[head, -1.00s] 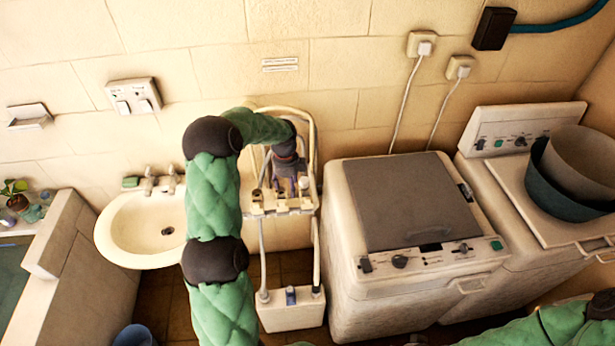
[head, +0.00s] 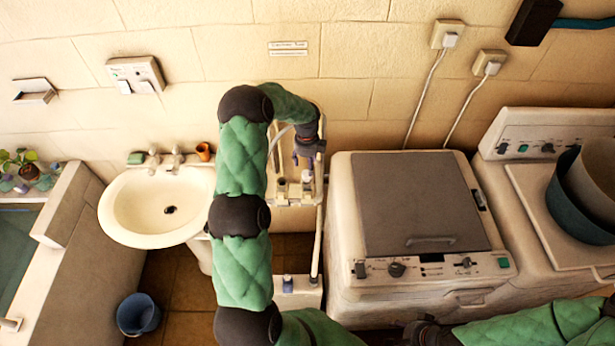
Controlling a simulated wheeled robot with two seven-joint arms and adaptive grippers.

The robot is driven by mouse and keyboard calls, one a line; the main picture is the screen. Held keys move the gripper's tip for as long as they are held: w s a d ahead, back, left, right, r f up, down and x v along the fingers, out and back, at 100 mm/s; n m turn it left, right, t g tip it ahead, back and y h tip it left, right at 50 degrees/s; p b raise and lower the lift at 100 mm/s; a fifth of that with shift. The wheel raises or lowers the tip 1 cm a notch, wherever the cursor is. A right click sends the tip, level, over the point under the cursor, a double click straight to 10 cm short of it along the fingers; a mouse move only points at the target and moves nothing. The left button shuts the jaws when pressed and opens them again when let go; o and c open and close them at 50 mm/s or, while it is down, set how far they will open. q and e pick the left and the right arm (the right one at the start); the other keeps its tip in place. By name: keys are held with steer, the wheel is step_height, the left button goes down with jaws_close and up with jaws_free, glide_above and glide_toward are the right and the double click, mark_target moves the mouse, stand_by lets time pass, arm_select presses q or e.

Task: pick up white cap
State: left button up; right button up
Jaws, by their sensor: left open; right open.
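My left gripper (head: 307,160) is dark and open at the wall rack, in the middle of the head view. A small white cap (head: 306,175), seemingly on a bottle, shows just below its fingers. The fingers appear apart from it, but contact is hard to tell at this size. The rack (head: 293,201) is pale, stands against the wall beside the washing machine and holds small bottles. My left forearm hides its left part. My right gripper (head: 424,333) is at the bottom edge, partly cut off, away from the rack.
A washing machine (head: 420,205) stands right of the rack. A second machine (head: 540,122) with a basin (head: 580,195) is further right. A washbasin (head: 135,210) with an orange cup (head: 204,151) is at left. A blue bucket (head: 138,314) stands on the floor. A low white box (head: 298,292) is below the rack.

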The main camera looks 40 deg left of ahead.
mark_target(307, 173)
arm_select(q)
step_height(307, 173, down, 4)
steer(key=shift+s+d+f+p, duration=0.15)
steer(key=shift+f+p, duration=0.1)
steer(key=shift+p, duration=0.65)
steer(key=shift+f, duration=0.35)
steer(key=shift+c, duration=0.2)
steer(key=c, duration=1.1)
